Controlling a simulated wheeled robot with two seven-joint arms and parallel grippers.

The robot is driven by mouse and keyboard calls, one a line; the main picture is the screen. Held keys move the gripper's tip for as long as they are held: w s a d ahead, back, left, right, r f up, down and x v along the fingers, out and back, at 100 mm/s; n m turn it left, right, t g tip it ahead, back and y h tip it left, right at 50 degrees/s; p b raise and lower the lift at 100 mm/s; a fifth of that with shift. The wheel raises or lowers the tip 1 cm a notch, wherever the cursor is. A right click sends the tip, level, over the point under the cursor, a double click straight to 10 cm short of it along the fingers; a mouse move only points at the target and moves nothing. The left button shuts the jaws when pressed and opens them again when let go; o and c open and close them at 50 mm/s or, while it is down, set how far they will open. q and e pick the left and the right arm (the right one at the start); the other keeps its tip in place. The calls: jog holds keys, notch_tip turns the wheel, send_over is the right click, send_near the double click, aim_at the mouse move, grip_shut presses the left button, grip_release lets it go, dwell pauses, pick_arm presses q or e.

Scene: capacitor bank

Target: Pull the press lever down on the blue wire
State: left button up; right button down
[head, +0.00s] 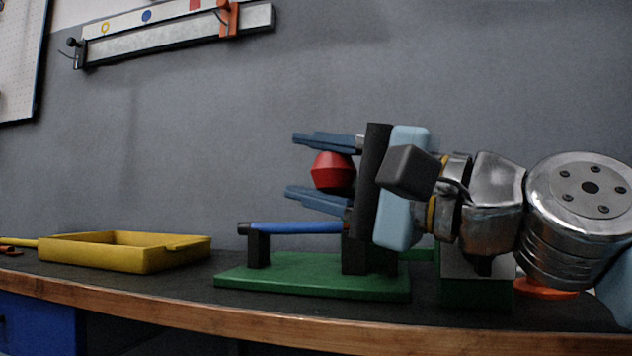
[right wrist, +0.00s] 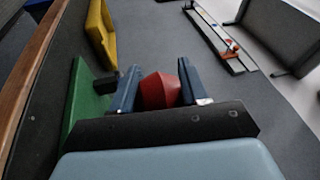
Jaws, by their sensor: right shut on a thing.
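The press has a green base (head: 310,278) on the bench, with black supports standing on it. The blue wire (head: 290,228) lies level across the supports, with a black piece at its left end. The red knob (head: 333,172), which looks like the press lever's handle, is above the wire. My right gripper (head: 305,165) comes in from the right and is shut on the red knob, one finger above and one below. In the right wrist view the red knob (right wrist: 160,91) sits between both blue fingers. The lever's arm is hidden behind my gripper. My left gripper is not in view.
A yellow tray (head: 125,252) stands left of the press, with clear bench between. A rail (head: 175,35) with coloured marks and an orange slider (head: 228,19) is on the wall. The bench's wooden edge (head: 200,307) runs along the front.

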jog(key=c, duration=1.8)
grip_release()
jog(key=shift+w+a+f+b, duration=0.15)
jog(key=shift+f+b, duration=0.45)
jog(key=shift+f, duration=0.9)
jog(key=shift+o, duration=0.3)
jog(key=o, duration=1.2)
jog(key=shift+c, duration=0.2)
jog(key=b+v, duration=0.1)
jog(key=v, duration=1.3)
jog(key=shift+r+b, duration=0.3)
jog(key=shift+r, duration=0.1)
